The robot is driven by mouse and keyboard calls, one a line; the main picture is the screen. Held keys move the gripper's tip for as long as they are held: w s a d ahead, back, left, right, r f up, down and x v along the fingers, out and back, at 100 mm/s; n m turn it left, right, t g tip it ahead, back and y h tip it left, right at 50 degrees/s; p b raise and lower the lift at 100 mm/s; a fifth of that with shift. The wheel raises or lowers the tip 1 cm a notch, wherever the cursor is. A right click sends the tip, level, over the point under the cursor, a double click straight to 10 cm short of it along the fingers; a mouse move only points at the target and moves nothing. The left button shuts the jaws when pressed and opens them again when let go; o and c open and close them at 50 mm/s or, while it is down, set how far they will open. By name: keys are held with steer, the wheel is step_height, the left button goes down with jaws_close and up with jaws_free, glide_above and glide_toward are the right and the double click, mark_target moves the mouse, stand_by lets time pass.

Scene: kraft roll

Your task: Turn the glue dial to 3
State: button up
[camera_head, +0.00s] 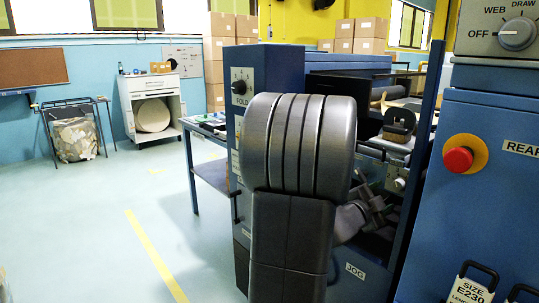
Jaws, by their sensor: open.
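No dial with a readable "GLUE" label shows. A black dial (239,87) on a white plate marked "FOLD" is on the blue machine's left post. A grey selector dial (517,34) with "OFF", "WEB" and "DRAW" is at the top right, its pointer toward "OFF". A small knob (399,183) shows on the machine right of my arm; its label is too small to read. My gripper (380,205) is partly hidden behind my large grey arm link, in front of the machine. It is open, with nothing seen in it.
A red push button (458,160) on a yellow base is on the right blue cabinet (480,220). A side table (212,178) stands left of the machine. Boxes (370,28) are stacked behind. The floor (100,220) at left is clear, with a yellow line.

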mark_target(397, 185)
steer(key=x, duration=0.8)
steer(key=shift+w+d+b, duration=0.1)
steer(key=shift+d+b, duration=0.15)
steer(key=shift+b, duration=0.05)
steer(key=shift+a+r+n+p, duration=0.2)
steer(key=shift+r+n+p, duration=0.05)
steer(key=shift+n+p, duration=0.9)
steer(key=n+p, duration=0.2)
steer(key=n, duration=0.1)
steer(key=n+p, duration=0.3)
steer(key=n, duration=0.1)
steer(key=shift+p, duration=0.3)
steer(key=v, duration=1.2)
steer(key=shift+f, duration=0.25)
steer(key=shift+n, duration=0.25)
steer(key=shift+a, duration=0.15)
